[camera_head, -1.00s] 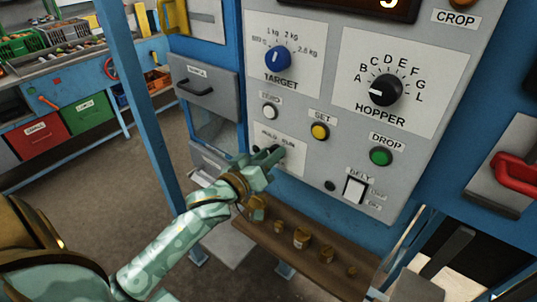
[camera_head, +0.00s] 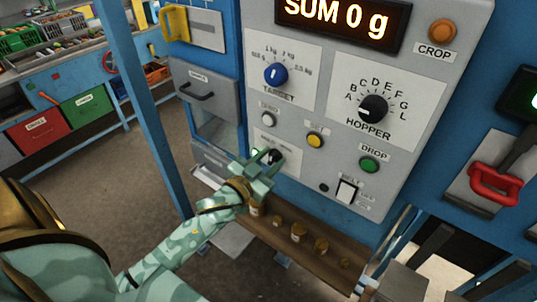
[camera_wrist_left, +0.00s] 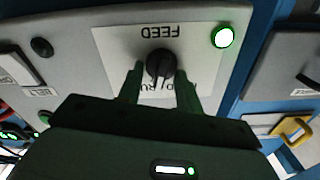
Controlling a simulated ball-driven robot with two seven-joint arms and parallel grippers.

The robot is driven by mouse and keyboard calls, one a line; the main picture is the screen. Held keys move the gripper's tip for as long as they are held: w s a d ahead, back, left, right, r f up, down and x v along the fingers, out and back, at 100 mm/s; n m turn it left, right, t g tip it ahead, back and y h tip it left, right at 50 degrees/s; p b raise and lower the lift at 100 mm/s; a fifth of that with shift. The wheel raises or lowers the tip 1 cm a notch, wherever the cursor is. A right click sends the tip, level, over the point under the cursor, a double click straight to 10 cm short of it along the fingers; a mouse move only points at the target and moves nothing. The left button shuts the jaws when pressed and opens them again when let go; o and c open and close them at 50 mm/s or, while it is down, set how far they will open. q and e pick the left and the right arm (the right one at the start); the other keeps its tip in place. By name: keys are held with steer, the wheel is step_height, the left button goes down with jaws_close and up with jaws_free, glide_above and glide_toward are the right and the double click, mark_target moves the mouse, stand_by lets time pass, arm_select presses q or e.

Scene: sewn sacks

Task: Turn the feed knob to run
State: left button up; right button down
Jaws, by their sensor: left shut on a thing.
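The feed knob (camera_head: 276,156) is a small dark knob low on the grey control panel, below the white ZERO button. In the left wrist view the black feed knob (camera_wrist_left: 160,64) sits on a white plate beside the upside-down word FEED. My left gripper (camera_head: 266,159) is at this knob, and its fingers show on both sides of it in the left wrist view (camera_wrist_left: 159,86). It is shut on the knob. The HOLD and RUN words are partly covered by my fingers, and I cannot tell clearly where the knob points. My right gripper is not in view.
The target knob (camera_head: 276,74), hopper knob (camera_head: 373,108), yellow SET button (camera_head: 315,140) and green DROP button (camera_head: 369,165) are nearby. A green-ringed light (camera_wrist_left: 224,37) glows beside the feed plate. A brown shelf (camera_head: 335,258) with several small weights lies below.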

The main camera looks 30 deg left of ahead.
arm_select(q)
steer(key=shift+d+m+p, duration=0.1)
steer(key=shift+m+p, duration=0.35)
steer(key=shift+m, duration=0.95)
steer(key=o, duration=1)
steer(key=s+a+b, duration=0.1)
steer(key=s+b, duration=0.1)
steer(key=s, duration=1.4)
steer(key=shift+s, duration=0.15)
steer(key=shift+a+f, duration=0.1)
steer(key=shift+a, duration=0.05)
